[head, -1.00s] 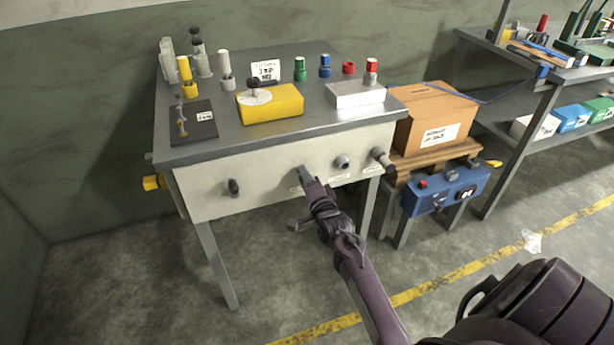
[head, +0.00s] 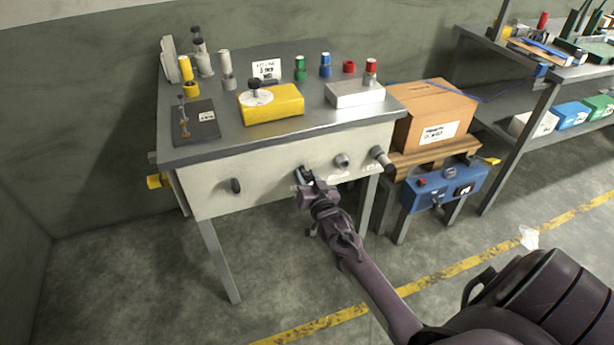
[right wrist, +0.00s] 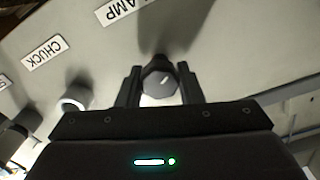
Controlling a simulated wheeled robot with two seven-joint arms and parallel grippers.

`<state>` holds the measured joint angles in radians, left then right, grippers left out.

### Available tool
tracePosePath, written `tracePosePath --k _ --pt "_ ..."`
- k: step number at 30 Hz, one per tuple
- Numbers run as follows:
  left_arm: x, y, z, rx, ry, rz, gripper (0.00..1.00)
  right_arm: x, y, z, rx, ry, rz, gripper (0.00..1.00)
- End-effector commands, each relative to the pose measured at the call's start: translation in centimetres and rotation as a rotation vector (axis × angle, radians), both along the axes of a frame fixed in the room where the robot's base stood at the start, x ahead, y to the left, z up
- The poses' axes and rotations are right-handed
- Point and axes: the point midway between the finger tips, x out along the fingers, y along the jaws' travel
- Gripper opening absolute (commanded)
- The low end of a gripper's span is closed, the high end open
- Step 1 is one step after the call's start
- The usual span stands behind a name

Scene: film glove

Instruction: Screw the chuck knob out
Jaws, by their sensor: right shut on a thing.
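My right gripper (right wrist: 158,82) is shut on a dark knob (right wrist: 157,84) on the pale front panel of the bench; one finger lies on each side. The label beside this knob in the right wrist view reads as CLAMP, partly cut off. The chuck knob (head: 342,161), a light grey round one, sits just right of my right gripper (head: 303,178) in the head view. It also shows in the right wrist view (right wrist: 75,97), beside the CHUCK label (right wrist: 45,52), and nothing touches it. My left gripper is out of view.
A black knob (head: 235,186) is at the panel's left and a grey-black handle (head: 382,158) at its right end. A yellow block (head: 272,107) and a white block (head: 355,95) are on the benchtop. A blue box (head: 445,190) stands right of the bench.

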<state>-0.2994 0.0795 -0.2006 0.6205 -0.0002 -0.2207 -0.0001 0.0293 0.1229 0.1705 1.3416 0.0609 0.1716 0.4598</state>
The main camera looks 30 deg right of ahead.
Motion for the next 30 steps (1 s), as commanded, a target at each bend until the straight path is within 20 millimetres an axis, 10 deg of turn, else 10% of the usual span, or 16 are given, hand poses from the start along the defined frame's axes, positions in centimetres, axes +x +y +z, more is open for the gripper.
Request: tracePosePath --k 30 --pt "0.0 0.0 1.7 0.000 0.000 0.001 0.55 0.1 0.1 0.2 -0.943 0.224 -0.001 0.11"
